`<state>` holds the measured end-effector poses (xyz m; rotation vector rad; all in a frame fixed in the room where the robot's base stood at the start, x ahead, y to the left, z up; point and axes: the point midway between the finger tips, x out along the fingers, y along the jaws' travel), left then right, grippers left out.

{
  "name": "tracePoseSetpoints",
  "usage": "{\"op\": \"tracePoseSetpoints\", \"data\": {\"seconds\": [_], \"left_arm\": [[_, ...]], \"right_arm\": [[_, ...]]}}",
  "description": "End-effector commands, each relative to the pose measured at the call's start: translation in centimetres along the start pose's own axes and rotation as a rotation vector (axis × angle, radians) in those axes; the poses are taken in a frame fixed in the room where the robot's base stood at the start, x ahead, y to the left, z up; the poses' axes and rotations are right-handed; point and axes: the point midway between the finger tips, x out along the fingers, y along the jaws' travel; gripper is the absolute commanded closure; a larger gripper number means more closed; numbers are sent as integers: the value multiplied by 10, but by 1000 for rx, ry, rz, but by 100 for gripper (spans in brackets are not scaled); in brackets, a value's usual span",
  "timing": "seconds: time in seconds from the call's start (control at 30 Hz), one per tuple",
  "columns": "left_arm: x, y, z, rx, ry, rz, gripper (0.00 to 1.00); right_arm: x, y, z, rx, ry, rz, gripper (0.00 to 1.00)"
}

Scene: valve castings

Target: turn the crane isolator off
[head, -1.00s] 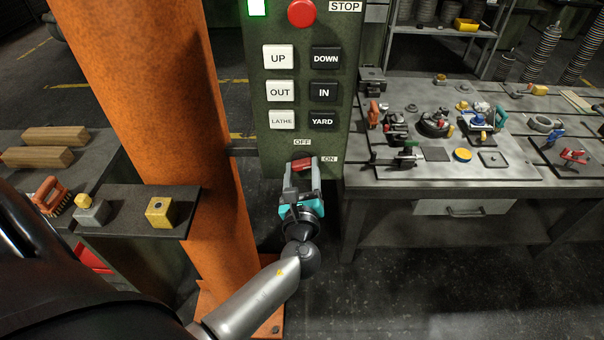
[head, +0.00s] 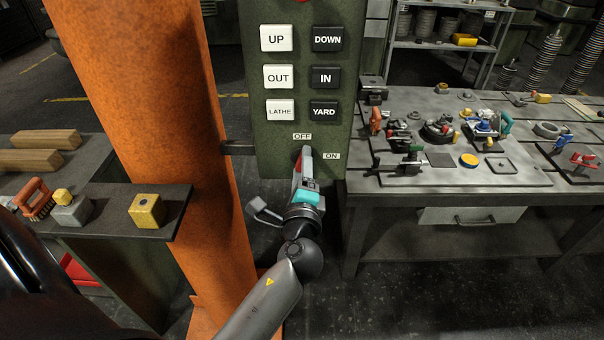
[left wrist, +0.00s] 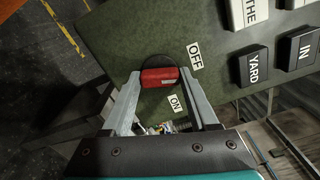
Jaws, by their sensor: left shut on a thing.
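The crane isolator is a red handle (left wrist: 160,77) on a dark round base, low on the green control panel (head: 262,158). The OFF label (head: 302,136) is above it and the ON label (head: 331,156) is to its right. My left gripper (head: 303,163) is shut on the red handle, with one finger at each end of it in the left wrist view. The handle points between OFF and ON, nearer to OFF. In the head view the gripper hides most of the handle. My right gripper is not in view.
Push buttons, among them LATHE (head: 280,110) and YARD (head: 324,109), sit just above the isolator. An orange column (head: 165,110) stands close on the left. A workbench (head: 400,199) with several tools is on the right. Floor shows below the panel.

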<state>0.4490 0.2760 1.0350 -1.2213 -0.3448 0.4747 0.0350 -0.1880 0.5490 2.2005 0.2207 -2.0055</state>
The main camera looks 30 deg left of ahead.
Motion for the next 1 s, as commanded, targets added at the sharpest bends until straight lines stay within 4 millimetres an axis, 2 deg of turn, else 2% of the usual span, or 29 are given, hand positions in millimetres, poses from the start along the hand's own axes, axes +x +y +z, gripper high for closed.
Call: {"op": "tracePoseSetpoints", "data": {"seconds": [0.1, 0.43, 1.0], "left_arm": [[0, 3, -1, -95, 0, 2, 96], [0, 2, -1, -276, 0, 3, 96], [0, 1, -1, -336, 1, 3, 96]], "right_arm": [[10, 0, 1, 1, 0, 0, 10], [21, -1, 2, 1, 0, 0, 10], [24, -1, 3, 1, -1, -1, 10]]}}
